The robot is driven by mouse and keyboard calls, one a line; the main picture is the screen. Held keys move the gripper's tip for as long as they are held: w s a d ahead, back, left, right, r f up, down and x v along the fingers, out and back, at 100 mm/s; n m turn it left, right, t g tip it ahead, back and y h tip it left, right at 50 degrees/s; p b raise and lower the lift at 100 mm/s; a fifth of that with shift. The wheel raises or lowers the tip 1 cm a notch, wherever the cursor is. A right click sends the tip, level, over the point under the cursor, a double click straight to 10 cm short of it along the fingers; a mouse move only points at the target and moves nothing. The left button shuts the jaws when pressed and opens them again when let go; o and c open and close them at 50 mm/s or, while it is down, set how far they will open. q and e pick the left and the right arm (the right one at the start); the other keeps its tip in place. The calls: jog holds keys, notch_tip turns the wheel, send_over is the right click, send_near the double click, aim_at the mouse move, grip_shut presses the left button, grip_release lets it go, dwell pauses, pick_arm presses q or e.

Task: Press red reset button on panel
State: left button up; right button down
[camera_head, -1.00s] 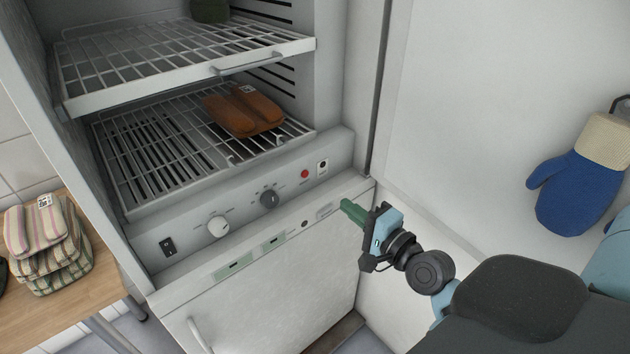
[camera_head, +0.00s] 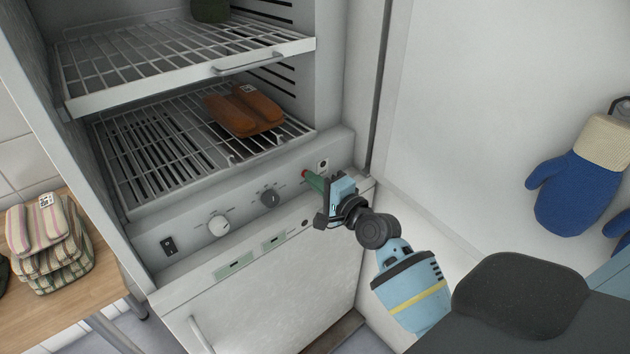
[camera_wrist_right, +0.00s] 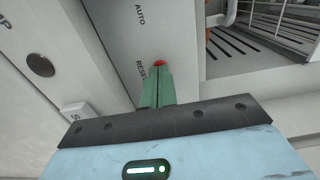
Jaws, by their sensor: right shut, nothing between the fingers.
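The red reset button (camera_head: 304,173) is on the grey control panel (camera_head: 190,233) below the wire racks, and the tip of my right gripper partly covers it. In the right wrist view the red button (camera_wrist_right: 160,63) shows just beyond the fingertips, beside the printed word RESET. My right gripper (camera_head: 312,180) has green fingers, shut and empty, pointing at the button. The fingertips (camera_wrist_right: 158,74) overlap the button's lower edge in the wrist view; I cannot tell whether they touch it. My left gripper is not in view.
Brown folded items (camera_head: 244,110) lie on the lower rack. Striped cloths (camera_head: 48,245) are stacked on a wooden table at left. A blue mitt (camera_head: 572,195) hangs at right.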

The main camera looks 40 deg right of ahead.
jog(key=shift+w, duration=0.1)
jog(key=shift+w+r, duration=0.2)
jog(key=shift+w, duration=0.25)
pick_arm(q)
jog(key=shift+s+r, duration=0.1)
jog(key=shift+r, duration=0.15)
pick_arm(e)
jog(key=shift+r, duration=0.15)
pick_arm(q)
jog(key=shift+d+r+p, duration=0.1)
jog(key=shift+p, duration=0.2)
pick_arm(e)
jog(key=shift+a, duration=0.1)
